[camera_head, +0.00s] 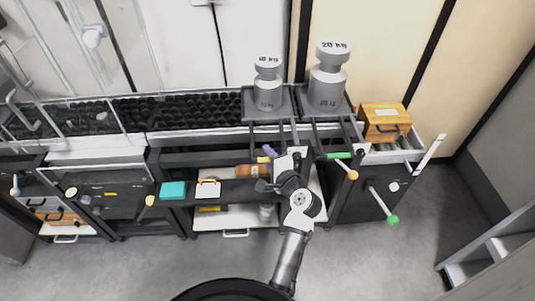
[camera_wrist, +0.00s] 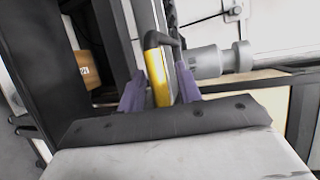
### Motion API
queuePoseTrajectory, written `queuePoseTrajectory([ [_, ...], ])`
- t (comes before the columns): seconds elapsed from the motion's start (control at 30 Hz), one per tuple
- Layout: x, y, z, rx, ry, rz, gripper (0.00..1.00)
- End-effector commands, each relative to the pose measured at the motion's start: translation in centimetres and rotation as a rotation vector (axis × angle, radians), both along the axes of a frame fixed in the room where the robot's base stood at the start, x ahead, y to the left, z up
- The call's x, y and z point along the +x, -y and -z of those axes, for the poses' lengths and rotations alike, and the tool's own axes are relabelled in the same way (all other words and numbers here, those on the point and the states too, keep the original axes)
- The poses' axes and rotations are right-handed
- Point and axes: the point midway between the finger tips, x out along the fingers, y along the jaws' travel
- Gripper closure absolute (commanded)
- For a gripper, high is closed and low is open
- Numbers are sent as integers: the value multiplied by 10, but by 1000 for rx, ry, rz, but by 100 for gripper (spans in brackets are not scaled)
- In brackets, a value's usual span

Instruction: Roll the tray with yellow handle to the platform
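In the wrist view a yellow handle (camera_wrist: 161,78) with a black bent end lies between the two purple fingers of my gripper (camera_wrist: 160,88). Whether both fingers press on it I cannot tell. In the head view my gripper (camera_head: 272,160) is at the table's front, below a dark tray (camera_head: 252,112) bearing the 10 kg weight (camera_head: 267,88). My arm hides the yellow handle there. A second dark tray (camera_head: 345,108) bears the 20 kg weight (camera_head: 327,80). I cannot single out the platform.
A green handle (camera_head: 338,155) is right of my gripper. A wooden box (camera_head: 385,122) stands at the right end. Levers with orange (camera_head: 353,175) and green (camera_head: 393,220) knobs stick out in front. A black bumpy bed (camera_head: 190,108) runs left. Grey floor (camera_head: 150,265) in front is clear.

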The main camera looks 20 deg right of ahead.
Motion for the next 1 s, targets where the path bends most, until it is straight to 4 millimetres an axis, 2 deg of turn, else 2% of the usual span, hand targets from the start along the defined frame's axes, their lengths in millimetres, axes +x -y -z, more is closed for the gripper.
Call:
queuePoseTrajectory([
  [0.13, 8, -1, 1, 0, 0, 1, 66],
  [0.4, 9, -1, 2, 0, 0, 0, 66],
  [0.67, 9, -1, 2, 0, 0, 1, 100],
  [1.0, 9, -2, 2, 0, 0, 0, 100],
])
